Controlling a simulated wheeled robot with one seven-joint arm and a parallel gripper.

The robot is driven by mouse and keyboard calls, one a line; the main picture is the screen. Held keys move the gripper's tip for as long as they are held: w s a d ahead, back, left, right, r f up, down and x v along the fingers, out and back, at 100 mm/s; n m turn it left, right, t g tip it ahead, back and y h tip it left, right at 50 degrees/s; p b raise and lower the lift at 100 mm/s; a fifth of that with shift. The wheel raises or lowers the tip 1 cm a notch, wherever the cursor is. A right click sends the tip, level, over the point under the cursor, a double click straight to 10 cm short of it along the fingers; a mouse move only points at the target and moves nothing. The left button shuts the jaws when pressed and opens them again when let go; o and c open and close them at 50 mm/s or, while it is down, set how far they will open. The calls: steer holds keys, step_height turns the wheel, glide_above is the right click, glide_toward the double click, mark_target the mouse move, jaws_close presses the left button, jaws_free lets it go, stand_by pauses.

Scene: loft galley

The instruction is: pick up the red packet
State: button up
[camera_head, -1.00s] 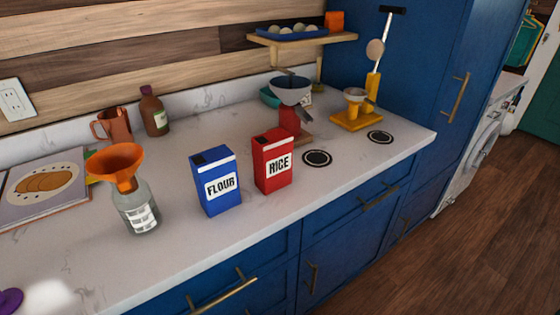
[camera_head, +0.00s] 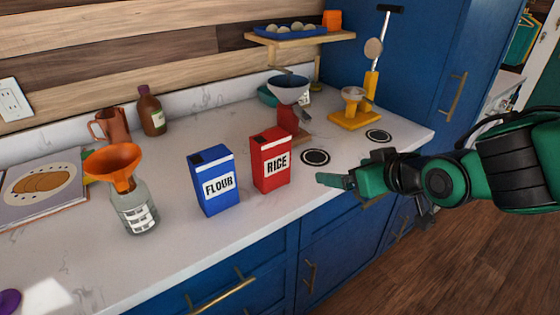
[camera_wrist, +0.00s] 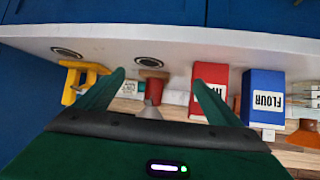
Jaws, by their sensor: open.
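The red packet (camera_head: 271,163), labelled RICE, stands upright on the white counter (camera_head: 330,210), just right of the blue FLOUR packet (camera_head: 214,182). In the wrist view, which is upside down, the red packet (camera_wrist: 207,76) is right of centre, and my right finger hides part of its front and label. My gripper (camera_head: 335,182) is over the counter's front edge, to the right of the red packet and apart from it. In the wrist view my gripper (camera_wrist: 158,92) has its two green fingers spread, with nothing held between them.
An orange funnel (camera_head: 114,163) sits on a glass bottle (camera_head: 135,211) at left. Behind the red packet is a red stand with a grey bowl (camera_head: 288,91). A yellow stand (camera_head: 355,112) is at the back right. Two round black-and-white discs lie on the counter.

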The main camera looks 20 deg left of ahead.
mark_target(278, 157)
steer(key=s+a+r+n+y, duration=0.1)
steer(key=s+a+y, duration=0.1)
steer(key=a, duration=0.3)
steer(key=s+a+r+n+y, duration=0.1)
steer(key=s+a+r, duration=0.1)
steer(key=a, duration=0.4)
steer(key=shift+x, duration=2.75)
steer(key=shift+y, duration=0.3)
steer(key=shift+x, duration=2.55)
steer(key=shift+r, duration=0.1)
steer(key=c, duration=1.4)
